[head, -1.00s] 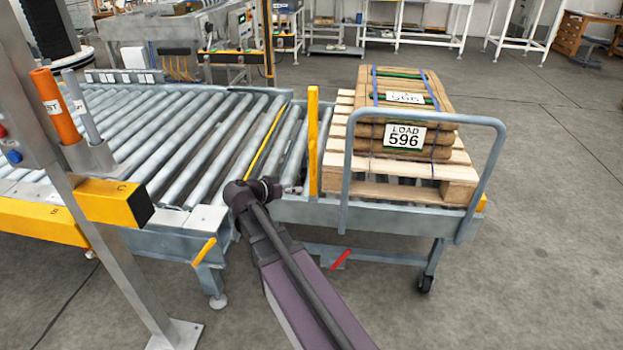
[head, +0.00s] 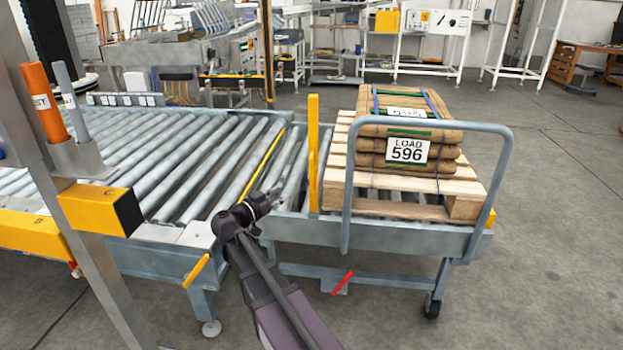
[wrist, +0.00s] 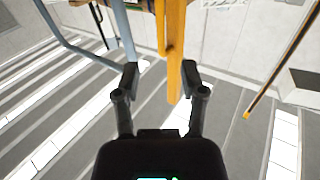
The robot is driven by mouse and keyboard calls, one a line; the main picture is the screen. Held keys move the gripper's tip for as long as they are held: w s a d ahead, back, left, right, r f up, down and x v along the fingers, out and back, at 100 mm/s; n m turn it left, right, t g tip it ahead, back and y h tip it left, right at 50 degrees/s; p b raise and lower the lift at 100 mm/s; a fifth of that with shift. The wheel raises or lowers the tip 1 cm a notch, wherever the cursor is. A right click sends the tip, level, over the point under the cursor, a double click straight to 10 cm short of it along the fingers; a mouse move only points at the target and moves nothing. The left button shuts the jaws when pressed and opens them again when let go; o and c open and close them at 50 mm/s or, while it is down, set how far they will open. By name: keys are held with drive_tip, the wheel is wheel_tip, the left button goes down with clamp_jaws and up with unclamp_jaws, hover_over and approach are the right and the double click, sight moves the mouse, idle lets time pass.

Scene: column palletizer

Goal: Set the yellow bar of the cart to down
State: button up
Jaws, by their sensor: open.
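The cart (head: 400,240) stands at the end of the roller conveyor. Its yellow bar (head: 313,150) stands upright at the cart's conveyor-side end. My gripper (head: 274,197) is left of the bar's lower part in the head view, small and partly hidden by my arm. In the wrist view, my open gripper (wrist: 160,75) has one finger on each side of the yellow bar (wrist: 175,45), which appears nearer the right finger. I cannot tell whether it touches or how deep the bar lies between the fingers.
A pallet (head: 400,205) with strapped sacks (head: 375,155) marked 596 lies on the cart, behind its tubular handle (head: 349,190). A red pedal (head: 342,284) is low on the cart. The roller conveyor (head: 190,165) is empty. A steel post (head: 95,250) stands at left.

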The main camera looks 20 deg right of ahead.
drive_tip(key=shift+d, duration=0.15)
hover_over(312, 192)
drive_tip(key=shift+w, duration=0.15)
idle(0.6)
drive_tip(key=shift+c, duration=0.2)
clamp_jaws()
